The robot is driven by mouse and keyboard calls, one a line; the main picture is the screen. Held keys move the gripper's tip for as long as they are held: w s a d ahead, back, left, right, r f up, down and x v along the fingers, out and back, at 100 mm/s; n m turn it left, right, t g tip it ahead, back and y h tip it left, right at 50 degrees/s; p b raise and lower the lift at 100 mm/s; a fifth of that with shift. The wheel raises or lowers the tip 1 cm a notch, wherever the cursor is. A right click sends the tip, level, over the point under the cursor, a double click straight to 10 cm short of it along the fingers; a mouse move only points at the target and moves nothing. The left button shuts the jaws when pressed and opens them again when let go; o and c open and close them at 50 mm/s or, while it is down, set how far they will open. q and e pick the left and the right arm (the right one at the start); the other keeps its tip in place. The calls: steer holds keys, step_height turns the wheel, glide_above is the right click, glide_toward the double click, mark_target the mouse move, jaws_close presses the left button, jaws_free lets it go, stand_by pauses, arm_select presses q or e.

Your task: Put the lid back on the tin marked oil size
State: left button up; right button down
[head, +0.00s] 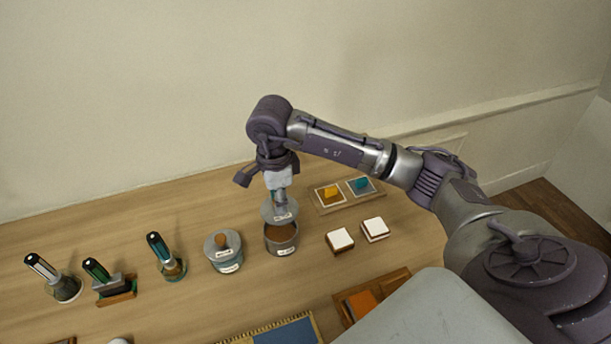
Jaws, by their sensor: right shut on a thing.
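An open tin (281,244) with a white label and brown contents stands on the wooden table; the label is too small to read. My right gripper (279,196) is shut on a grey lid (279,213) with a small white label. It holds the lid above the open tin, over its back rim, apart from it as far as I can see. A second tin (224,252), with its lid and brown knob on, stands just to the left. My left gripper is not in view.
Brushes in holders (166,257) stand at the left. Two white-topped blocks (340,240) lie right of the open tin. Behind them is a tray (345,195) with orange and teal pieces. A blue mat (287,332) and a wooden box (345,305) lie in front. The wall bounds the table.

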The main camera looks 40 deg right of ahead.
steer(key=shift+s+a, duration=0.1)
steer(key=shift+s, duration=0.05)
steer(key=shift+f, duration=0.1)
steer(key=shift+a+f+b, duration=0.1)
steer(key=shift+f+b, duration=0.45)
steer(key=shift+f, duration=0.25)
steer(key=shift+f+b, duration=0.4)
steer(key=shift+f, duration=0.45)
steer(key=shift+f+b, duration=0.7)
steer(key=shift+f, duration=0.2)
steer(key=shift+f+b, duration=0.5)
steer(key=shift+f, duration=0.05)
steer(key=shift+b, duration=0.4)
